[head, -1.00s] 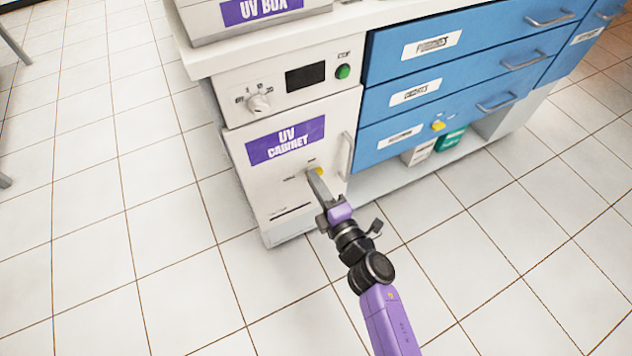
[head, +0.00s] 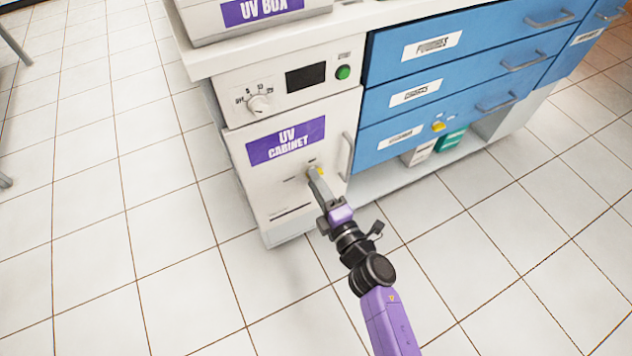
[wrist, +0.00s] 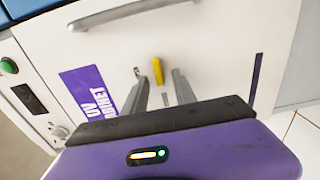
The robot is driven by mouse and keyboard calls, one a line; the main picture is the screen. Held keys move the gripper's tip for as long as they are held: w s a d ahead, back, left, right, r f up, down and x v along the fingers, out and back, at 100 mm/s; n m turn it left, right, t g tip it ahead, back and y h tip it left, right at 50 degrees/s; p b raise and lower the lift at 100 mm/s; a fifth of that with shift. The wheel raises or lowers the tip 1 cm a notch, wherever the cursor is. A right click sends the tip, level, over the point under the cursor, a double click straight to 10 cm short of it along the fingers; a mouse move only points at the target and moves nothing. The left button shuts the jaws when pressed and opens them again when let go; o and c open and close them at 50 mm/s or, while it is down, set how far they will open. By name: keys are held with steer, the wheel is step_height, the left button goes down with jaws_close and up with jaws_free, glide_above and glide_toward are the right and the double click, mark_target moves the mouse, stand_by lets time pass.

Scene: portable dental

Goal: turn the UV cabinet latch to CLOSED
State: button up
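The UV cabinet (head: 245,185) is a white door under a purple label, below a control panel. Its latch (wrist: 157,71) is a small yellow bar. In the wrist view it lies roughly in line with the fingers; on the door that is about sideways. Small marks beside it are too small to read. My gripper (wrist: 160,76) is open, its two grey fingers apart on either side of the latch, with gaps visible. I cannot tell whether either finger touches it. In the head view my gripper (head: 314,174) is at the door and mostly hides the latch (head: 321,171).
A door handle (head: 346,156) is right of the latch. The panel above has a dial (head: 259,103), a dark screen (head: 305,77) and a green button (head: 343,72). Blue drawers (head: 455,75) stand to the right, with boxes (head: 450,139) below. The tiled floor in front is clear.

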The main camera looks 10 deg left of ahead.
steer(key=p+v, duration=0.2)
steer(key=v, duration=0.5)
steer(key=shift+s+d, duration=0.15)
steer(key=shift+s, duration=0.1)
steer(key=shift+f, duration=0.1)
steer(key=s+d+r+m+t+h, duration=0.35)
steer(key=d+r+m, duration=0.35)
steer(key=m, duration=0.3)
steer(key=s+d+r+m+g+h, duration=0.1)
steer(key=s+d+r+m+h, duration=0.3)
steer(key=s, duration=0.6)
steer(key=s+d+r+m+g, duration=0.1)
steer(key=s+d+r+m, duration=0.1)
steer(key=s+d+m, duration=0.6)
steer(key=s+d+r+m+g+h, duration=0.2)
steer(key=s+r+m+h, duration=0.1)
steer(key=s, duration=0.8)
step_height(320, 180, up, 24)
steer(key=p, duration=2.4)
